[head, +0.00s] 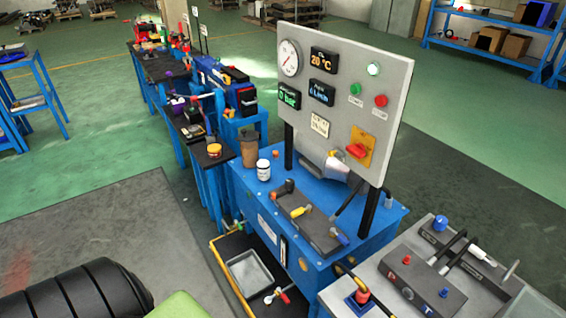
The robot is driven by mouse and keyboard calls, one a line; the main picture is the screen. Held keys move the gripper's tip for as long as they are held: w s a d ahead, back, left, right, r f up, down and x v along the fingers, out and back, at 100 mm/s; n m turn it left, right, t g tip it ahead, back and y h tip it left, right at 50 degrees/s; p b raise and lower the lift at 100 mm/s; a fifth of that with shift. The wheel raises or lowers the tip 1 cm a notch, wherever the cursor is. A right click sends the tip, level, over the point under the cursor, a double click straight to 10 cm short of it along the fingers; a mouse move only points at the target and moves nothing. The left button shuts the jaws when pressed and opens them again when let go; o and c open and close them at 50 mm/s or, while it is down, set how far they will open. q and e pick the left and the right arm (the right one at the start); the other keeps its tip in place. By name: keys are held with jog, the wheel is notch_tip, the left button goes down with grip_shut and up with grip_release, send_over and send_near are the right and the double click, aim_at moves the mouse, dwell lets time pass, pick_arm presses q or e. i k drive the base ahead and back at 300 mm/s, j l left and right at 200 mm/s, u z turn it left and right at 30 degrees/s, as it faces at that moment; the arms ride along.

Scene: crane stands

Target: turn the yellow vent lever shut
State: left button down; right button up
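A small yellow lever (301,211) sits on a dark grey valve block (318,232) on top of the blue tank bench (252,190). Its handle lies slantwise across the block. A black lever (284,187) is beside it toward the upper left, and a blue-tipped lever (341,239) is toward the lower right. I cannot tell from this view whether the yellow lever's position is open or shut. Neither of my grippers is in view.
A grey gauge panel (337,100) on black posts stands behind the block. A white jar (263,169) and brown cup (249,150) stand left of it. A grey bench (368,282) with more levers is at the right. A drip tray (252,272) is low in front.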

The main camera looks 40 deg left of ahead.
aim_at(296, 213)
jog(key=u, duration=1.1)
jog(key=j, duration=0.1)
jog(key=i, duration=0.05)
